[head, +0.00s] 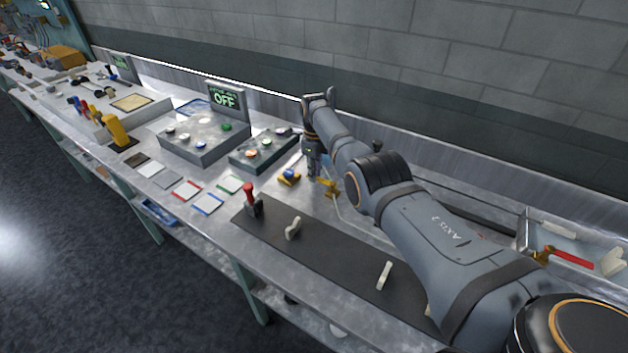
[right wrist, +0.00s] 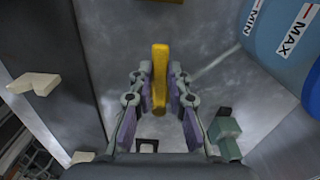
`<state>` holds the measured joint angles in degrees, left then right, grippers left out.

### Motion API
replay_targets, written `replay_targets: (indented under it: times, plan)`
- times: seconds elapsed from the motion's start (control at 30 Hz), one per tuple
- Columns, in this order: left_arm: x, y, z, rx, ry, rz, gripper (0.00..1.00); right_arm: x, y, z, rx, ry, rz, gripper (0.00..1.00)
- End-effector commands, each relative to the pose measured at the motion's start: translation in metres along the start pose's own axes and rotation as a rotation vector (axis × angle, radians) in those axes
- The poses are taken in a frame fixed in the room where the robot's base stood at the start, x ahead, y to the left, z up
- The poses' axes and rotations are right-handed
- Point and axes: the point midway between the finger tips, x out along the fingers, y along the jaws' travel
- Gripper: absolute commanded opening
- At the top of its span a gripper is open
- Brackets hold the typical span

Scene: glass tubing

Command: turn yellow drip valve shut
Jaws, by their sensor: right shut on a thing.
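The yellow drip valve's handle (right wrist: 160,62) shows in the right wrist view as an upright yellow bar between my right gripper's (right wrist: 160,85) purple-padded fingers. The fingers are shut on it from both sides. In the head view my right gripper (head: 315,178) points down at the bench, and yellow valve parts (head: 330,188) show beside its fingertips. The valve's body and how far the handle is turned are hard to tell, as the gripper covers much of it. My left gripper is in neither view.
A blue container marked MIN and MAX (right wrist: 285,40) is close at the wrist view's upper right. A blue-and-yellow valve (head: 289,177) sits left of the gripper. A red lever (head: 251,198) and pale levers (head: 293,228) stand on the dark strip.

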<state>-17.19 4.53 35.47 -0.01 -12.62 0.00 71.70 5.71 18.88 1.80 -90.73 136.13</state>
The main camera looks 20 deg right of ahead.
Motion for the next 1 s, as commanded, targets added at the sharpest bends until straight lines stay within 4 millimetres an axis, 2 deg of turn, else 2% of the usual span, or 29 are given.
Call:
replay_targets:
  times: [0.2, 0.77, 0.8, 0.93, 1.0]
  plan:
    - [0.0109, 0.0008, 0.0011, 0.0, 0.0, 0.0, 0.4, -0.0009, -0.004, 0.0011, 0.066, -0.005, -0.005, 0.0]
    - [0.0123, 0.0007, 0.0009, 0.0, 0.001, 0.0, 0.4, -0.0034, -0.0056, 0.0009, 0.092, -0.007, -0.006, 0.0]
    - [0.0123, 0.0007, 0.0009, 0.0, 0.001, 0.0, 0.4, -0.0034, -0.0057, 0.001, 0.091, -0.007, -0.006, 0.22]
    - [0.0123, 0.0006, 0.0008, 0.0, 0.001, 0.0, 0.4, -0.0026, -0.0052, 0.0005, 0.09, -0.005, -0.005, 0.4]
    - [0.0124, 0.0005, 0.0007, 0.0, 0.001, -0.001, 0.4, -0.0021, -0.005, 0.0003, 0.09, -0.004, -0.004, 0.4]
